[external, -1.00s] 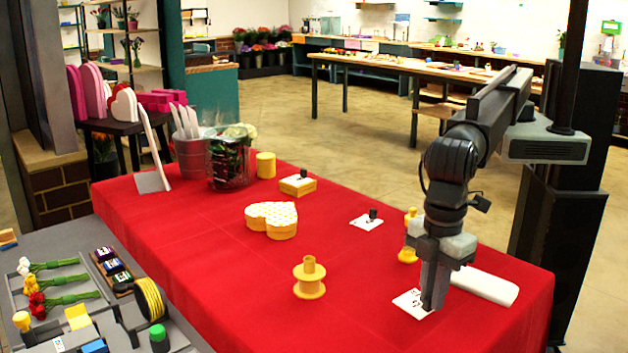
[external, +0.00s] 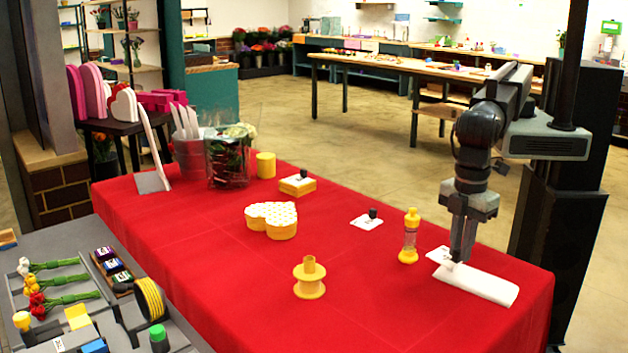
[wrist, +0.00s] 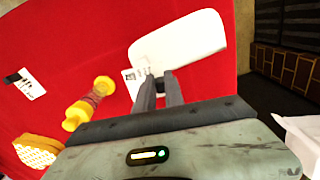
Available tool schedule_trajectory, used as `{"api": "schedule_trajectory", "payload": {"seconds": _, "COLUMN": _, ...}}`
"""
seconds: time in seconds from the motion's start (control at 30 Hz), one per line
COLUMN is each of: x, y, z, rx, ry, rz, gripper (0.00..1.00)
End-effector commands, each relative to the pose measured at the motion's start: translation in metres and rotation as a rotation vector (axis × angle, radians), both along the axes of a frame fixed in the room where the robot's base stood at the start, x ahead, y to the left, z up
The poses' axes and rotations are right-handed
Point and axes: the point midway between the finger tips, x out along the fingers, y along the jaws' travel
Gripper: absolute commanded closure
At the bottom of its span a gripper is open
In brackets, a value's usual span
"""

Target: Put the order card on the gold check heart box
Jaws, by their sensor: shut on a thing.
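My gripper (external: 456,259) is at the right end of the red table. It is shut on a small white card (external: 438,254) with printed marks, the order card as far as I can tell. In the wrist view the card (wrist: 131,76) shows at the fingertips, partly hidden by them. It is beside or over the near end of a white flat piece; its exact height is unclear. The gold check heart box (external: 271,220), heart-shaped with a yellow-and-white lid, sits mid-table, well left of my gripper. It also shows at the lower left of the wrist view (wrist: 38,152).
The white flat piece (external: 477,286) lies under my gripper. Another card with a black knob (external: 366,222) lies behind; a yellow box (external: 297,187) with a similar card stands farther back.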

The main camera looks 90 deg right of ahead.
Motion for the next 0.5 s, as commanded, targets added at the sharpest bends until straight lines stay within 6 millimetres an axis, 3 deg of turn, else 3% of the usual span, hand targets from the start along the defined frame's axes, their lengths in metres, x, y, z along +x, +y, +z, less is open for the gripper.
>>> {"api": "schedule_trajectory", "payload": {"seconds": 0.17, "x": 0.0, "y": 0.0, "z": 0.005, "rx": 0.0, "ry": 0.0, "rz": 0.0, "gripper": 1.0}}
{"api": "schedule_trajectory", "payload": {"seconds": 0.27, "x": 0.0, "y": 0.0, "z": 0.018, "rx": 0.0, "ry": 0.0, "rz": 0.0, "gripper": 1.0}}
{"api": "schedule_trajectory", "payload": {"seconds": 0.5, "x": 0.054, "y": 0.0, "z": 0.035, "rx": 0.0, "ry": 0.0, "rz": -0.024, "gripper": 1.0}}
